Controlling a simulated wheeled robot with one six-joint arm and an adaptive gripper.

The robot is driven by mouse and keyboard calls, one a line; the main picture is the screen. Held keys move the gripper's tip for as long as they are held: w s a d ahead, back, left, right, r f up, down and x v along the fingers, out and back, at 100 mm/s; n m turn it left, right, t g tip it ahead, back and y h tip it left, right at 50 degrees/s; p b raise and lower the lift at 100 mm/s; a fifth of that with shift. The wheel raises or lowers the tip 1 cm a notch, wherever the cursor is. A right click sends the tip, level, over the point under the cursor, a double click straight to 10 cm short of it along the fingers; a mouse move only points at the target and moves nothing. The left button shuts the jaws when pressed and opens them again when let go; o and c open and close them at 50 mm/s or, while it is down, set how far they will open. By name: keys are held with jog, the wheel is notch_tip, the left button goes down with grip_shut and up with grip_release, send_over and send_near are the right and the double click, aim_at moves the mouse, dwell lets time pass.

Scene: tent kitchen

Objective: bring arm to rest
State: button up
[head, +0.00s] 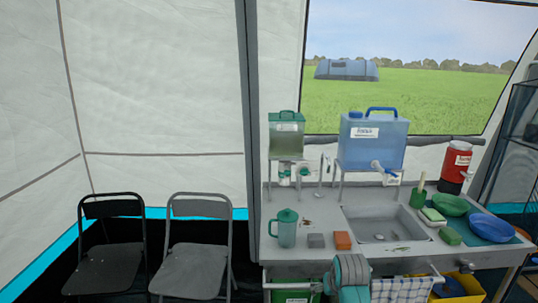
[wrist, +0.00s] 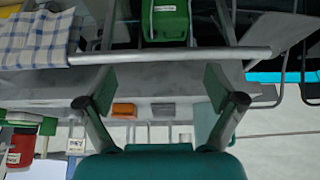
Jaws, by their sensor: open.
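My gripper (wrist: 158,88) is open in the wrist view, with its two fingers spread wide and nothing between them. The wrist picture is upside down and looks at the front rail and edge of the sink counter. In the head view, teal and grey parts of my arm (head: 350,272) are in front of the counter's front edge. The fingers cannot be made out clearly there. The sink counter (head: 300,206) holds a teal pitcher (head: 287,232), a grey block (head: 316,240) and an orange block (head: 343,240) behind my arm.
A front rail (wrist: 170,57) carries a checked towel (head: 400,290). A green box (head: 290,296) is below the counter. Two folding chairs (head: 195,262) stand at the left.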

jog(key=s+f+t, duration=0.3)
jog(key=s+f, duration=1.4)
jog(key=s, duration=0.4)
jog(key=s+r+t, duration=0.2)
jog(key=s, duration=1)
jog(key=s+r+t, duration=0.2)
jog(key=s, duration=1)
jog(key=s+r+t, duration=0.2)
jog(key=s+r, duration=1.1)
jog(key=r, duration=0.1)
jog(key=shift+r, duration=0.3)
